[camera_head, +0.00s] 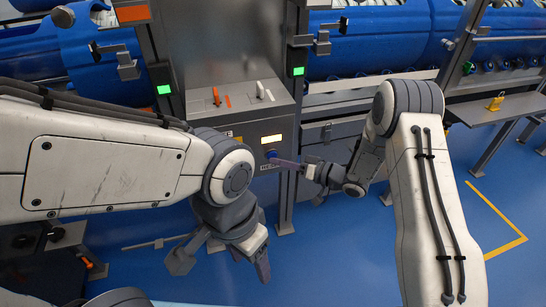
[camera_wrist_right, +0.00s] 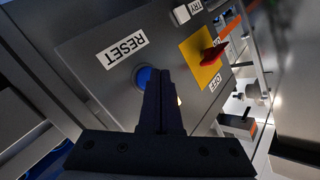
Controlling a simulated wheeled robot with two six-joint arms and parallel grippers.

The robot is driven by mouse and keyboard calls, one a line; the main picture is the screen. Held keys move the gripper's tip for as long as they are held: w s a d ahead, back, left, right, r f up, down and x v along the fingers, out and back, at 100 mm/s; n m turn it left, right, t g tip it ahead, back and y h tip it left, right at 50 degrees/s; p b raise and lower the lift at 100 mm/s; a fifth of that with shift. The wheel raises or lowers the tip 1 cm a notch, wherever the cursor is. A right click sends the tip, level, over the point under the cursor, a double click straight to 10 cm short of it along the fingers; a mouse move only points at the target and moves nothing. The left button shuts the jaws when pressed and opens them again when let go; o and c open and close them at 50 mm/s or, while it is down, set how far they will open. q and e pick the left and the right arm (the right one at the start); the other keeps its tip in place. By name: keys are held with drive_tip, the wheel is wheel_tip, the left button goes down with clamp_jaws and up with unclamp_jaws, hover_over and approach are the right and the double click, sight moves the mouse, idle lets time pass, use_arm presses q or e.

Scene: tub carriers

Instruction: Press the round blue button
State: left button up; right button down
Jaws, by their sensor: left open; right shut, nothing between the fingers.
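The round blue button (camera_head: 271,154) is on the front of the grey control console, below a lit display. In the right wrist view the blue button (camera_wrist_right: 143,77) sits next to a RESET label, its right part hidden by my fingers. My right gripper (camera_head: 276,161) is shut and empty, its fingertips close to the button in the head view. In the right wrist view its shut fingers (camera_wrist_right: 160,75) overlap the button's edge; whether they touch it I cannot tell. My left gripper (camera_head: 222,265) is open and empty, low in front of the console.
The right wrist view shows a red switch on a yellow plate (camera_wrist_right: 208,57) marked OFF, beside the button. The console top (camera_head: 240,97) carries orange and white levers. Green lights (camera_head: 298,71) are on posts either side. Blue floor (camera_head: 350,250) is clear between my arms.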

drive_tip(key=shift+w, duration=0.15)
idle(0.3)
drive_tip(key=shift+w+a, duration=0.15)
drive_tip(key=shift+w, duration=0.1)
idle(0.4)
drive_tip(key=shift+s+p, duration=0.35)
drive_tip(key=shift+s, duration=0.05)
drive_tip(key=shift+s+d, duration=0.1)
drive_tip(key=shift+d, duration=0.1)
drive_tip(key=s, duration=0.1)
drive_tip(key=s+d+p, duration=0.1)
drive_tip(key=s, duration=0.3)
drive_tip(key=shift+s+d+p, duration=0.25)
drive_tip(key=shift+d+p, duration=0.05)
drive_tip(key=shift+d, duration=0.1)
